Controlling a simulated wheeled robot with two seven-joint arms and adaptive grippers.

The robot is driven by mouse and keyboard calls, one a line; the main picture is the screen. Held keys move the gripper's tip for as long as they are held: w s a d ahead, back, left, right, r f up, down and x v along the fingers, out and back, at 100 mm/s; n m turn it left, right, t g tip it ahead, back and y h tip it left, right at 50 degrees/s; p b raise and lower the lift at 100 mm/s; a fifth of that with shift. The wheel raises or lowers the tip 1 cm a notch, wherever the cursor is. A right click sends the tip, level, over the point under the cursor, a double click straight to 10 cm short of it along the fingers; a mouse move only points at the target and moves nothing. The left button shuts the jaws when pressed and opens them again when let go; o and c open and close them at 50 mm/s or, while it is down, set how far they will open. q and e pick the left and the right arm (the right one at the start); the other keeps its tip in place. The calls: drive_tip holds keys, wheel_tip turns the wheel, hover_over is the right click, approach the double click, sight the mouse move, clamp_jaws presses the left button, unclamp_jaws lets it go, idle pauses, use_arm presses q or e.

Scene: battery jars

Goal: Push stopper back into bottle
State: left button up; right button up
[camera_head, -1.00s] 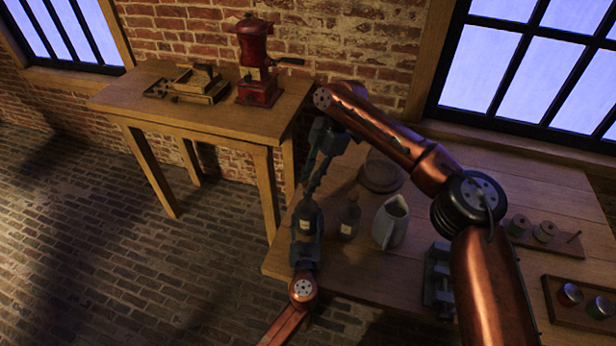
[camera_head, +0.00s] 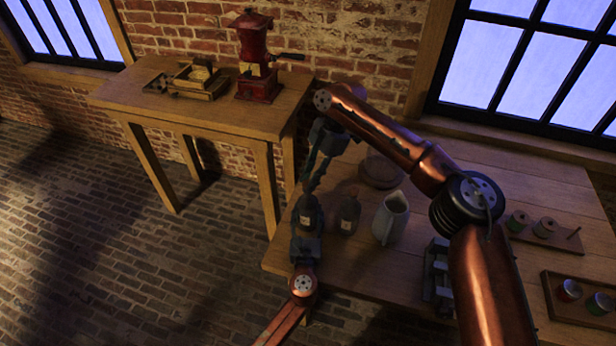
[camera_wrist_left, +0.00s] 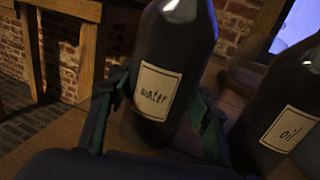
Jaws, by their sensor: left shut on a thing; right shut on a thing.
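A dark bottle labelled "water" (camera_wrist_left: 172,45) stands upright near the left edge of the wooden table; it also shows in the head view (camera_head: 307,213). My left gripper (camera_wrist_left: 158,115) is shut around its body, one finger on each side. My right gripper (camera_head: 311,186) comes down from above and is shut, its fingertips right at the top of the water bottle. The stopper is too small and dark to make out between those fingertips. I cannot tell whether it sits in the neck. The bottle's top is outside the left wrist view.
A second dark bottle, labelled "oil" (camera_wrist_left: 280,115), stands close to the right of the water bottle. A side table (camera_head: 135,95) holds a red grinder (camera_head: 256,65).

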drive_tip(key=shift+f, duration=0.45)
use_arm(q)
drive_tip(key=shift+r, duration=0.1)
use_arm(e)
drive_tip(key=o, duration=0.8)
drive_tip(key=shift+r, duration=0.1)
drive_tip(key=shift+v, duration=5.95)
drive_tip(key=shift+d, duration=0.1)
use_arm(q)
drive_tip(key=o, duration=1.8)
drive_tip(key=shift+c, duration=0.2)
